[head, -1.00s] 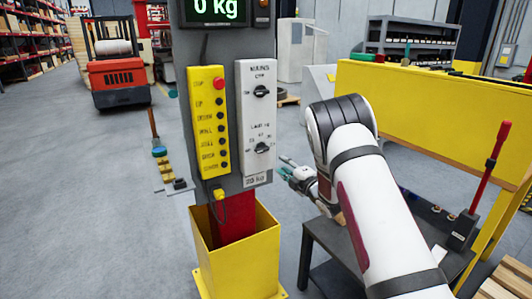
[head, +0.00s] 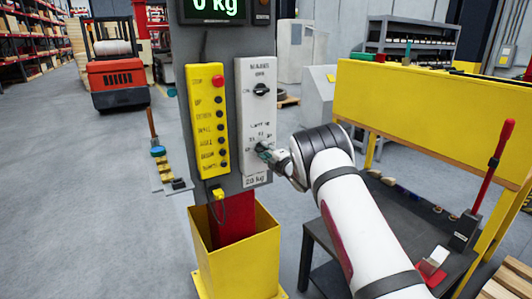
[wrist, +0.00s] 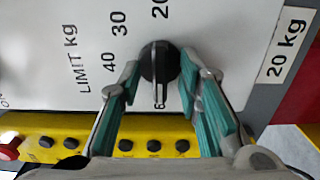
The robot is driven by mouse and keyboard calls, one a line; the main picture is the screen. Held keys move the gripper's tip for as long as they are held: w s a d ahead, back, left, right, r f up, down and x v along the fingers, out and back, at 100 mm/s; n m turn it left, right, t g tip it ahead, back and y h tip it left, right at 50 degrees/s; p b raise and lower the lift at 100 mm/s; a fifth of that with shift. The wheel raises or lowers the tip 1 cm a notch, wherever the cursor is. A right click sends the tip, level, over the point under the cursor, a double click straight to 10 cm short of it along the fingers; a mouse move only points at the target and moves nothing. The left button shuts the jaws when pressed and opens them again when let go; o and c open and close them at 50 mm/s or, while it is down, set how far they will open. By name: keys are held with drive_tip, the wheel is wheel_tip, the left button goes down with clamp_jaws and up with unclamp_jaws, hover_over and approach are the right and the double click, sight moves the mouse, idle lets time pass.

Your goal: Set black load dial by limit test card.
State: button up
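The black load dial (wrist: 159,63) sits on a white panel marked LIMIT kg, with 20, 30 and 40 around it. Its light pointer line points down in the wrist view, towards a partly hidden label that starts like a 6. My gripper (wrist: 160,78) is open, its teal-padded fingers on either side of the dial with small gaps; firm contact cannot be seen. In the head view my gripper (head: 265,151) covers most of this lower dial. The limit test card (wrist: 283,53) reads 20 kg; it also shows below the panel in the head view (head: 258,181).
Another black dial (head: 261,89) is higher on the white panel (head: 256,110). A yellow button box (head: 208,120) with a red button stands beside it. A display (head: 215,8) reads 0 kg. A dark table (head: 400,215) with a red-handled lever (head: 490,170) is at right.

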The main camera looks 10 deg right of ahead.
clamp_jaws()
